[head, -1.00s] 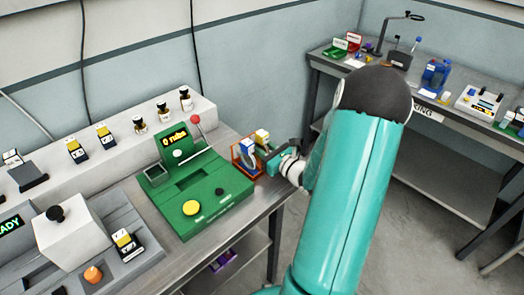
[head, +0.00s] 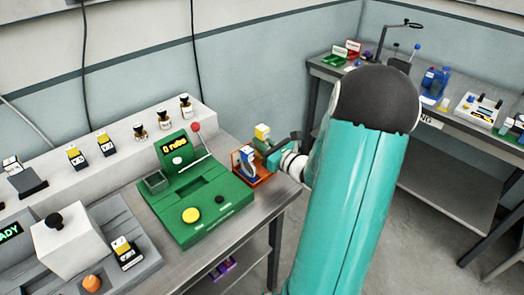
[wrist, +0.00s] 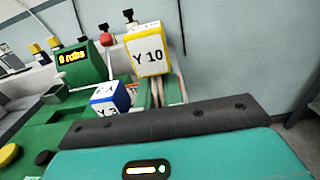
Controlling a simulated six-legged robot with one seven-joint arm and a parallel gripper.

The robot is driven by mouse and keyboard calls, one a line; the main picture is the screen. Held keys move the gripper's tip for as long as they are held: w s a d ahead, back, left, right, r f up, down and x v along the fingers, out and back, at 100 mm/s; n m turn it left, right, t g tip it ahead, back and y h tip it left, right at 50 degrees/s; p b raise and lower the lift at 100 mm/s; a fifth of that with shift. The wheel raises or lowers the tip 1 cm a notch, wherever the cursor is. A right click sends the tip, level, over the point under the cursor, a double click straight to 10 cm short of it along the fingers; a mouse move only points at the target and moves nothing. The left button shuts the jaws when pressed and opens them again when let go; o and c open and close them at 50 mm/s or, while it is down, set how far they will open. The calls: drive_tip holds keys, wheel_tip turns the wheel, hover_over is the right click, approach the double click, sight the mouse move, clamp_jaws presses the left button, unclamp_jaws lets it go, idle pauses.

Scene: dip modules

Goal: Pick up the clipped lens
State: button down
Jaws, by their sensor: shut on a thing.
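The yellow-and-white piece (head: 262,131), which I take to be the clipped lens, stands raised above the orange rack at the right end of the left bench. Its yellow-framed face reads Y 10 in the wrist view (wrist: 150,50). My gripper (head: 277,151) is shut on it from the right; the fingers and the piece's lower part are mostly hidden. A blue-and-white piece (head: 247,154) sits in the orange rack (head: 262,179), just left of the held piece. Its blue-edged top shows in the wrist view (wrist: 110,96), lower than the yellow one.
The green machine (head: 205,205) with a "0 rubs" display and red-knobbed lever stands left of the rack. Several yellow- and black-topped pieces line the white shelf (head: 120,145) behind. A second bench (head: 430,110) with small items stands at the right rear.

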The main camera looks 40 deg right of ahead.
wheel_tip(320, 180, up, 13)
drive_tip(key=shift+r, duration=0.1)
idle(0.4)
